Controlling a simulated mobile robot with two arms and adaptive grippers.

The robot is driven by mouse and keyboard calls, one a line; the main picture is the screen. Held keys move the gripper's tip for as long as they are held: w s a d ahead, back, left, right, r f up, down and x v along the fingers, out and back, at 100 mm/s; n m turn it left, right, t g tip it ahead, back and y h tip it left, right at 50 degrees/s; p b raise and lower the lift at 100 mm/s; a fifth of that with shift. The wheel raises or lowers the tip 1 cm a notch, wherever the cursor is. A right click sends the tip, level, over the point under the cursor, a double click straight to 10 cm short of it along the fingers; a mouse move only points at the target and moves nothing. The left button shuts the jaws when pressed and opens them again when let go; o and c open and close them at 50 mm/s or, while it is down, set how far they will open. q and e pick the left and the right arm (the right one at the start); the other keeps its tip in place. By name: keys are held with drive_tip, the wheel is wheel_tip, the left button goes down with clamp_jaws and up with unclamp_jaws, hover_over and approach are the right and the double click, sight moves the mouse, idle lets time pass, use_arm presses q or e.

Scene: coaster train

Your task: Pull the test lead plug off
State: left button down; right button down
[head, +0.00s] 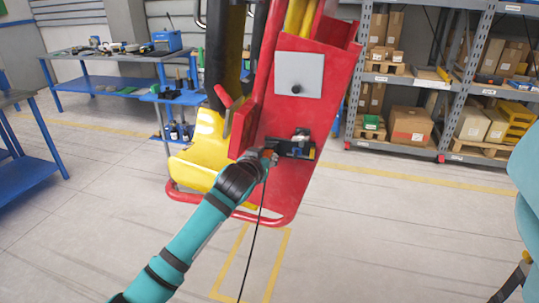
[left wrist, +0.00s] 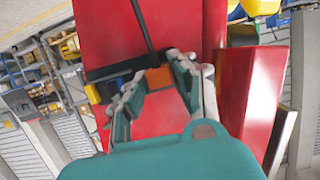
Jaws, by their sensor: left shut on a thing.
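My left gripper (head: 268,154) is at the front of a red coaster train car (head: 313,58), beside a small dark socket unit (head: 295,146). In the left wrist view, the fingers of my left gripper (left wrist: 166,80) are closed around the orange test lead plug (left wrist: 158,77), which sits against a dark bar on the red panel. A black lead (head: 252,245) hangs from the gripper to the floor in the head view. It also crosses the left wrist view (left wrist: 143,25). Whether the plug is still seated is hard to tell. My right arm shows at the right edge; a dark part below it is cut off.
A grey plate (head: 299,74) with a black knob is on the red panel. A yellow seat part (head: 205,143) and red bumper rail (head: 255,217) are close to my left arm. Blue workbenches (head: 115,82) stand left, shelves with boxes (head: 408,125) right. The floor in front is clear.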

use_arm(q)
drive_tip(key=shift+s+a+p, duration=0.25)
drive_tip(key=shift+s+p, duration=0.25)
drive_tip(key=shift+s, duration=0.3)
drive_tip(key=shift+s+a+p, duration=0.3)
drive_tip(key=shift+s+p, duration=0.25)
drive_tip(key=shift+s, duration=0.25)
drive_tip(key=shift+s+a+p, duration=0.25)
drive_tip(key=shift+s+p, duration=0.25)
drive_tip(key=shift+s, duration=0.3)
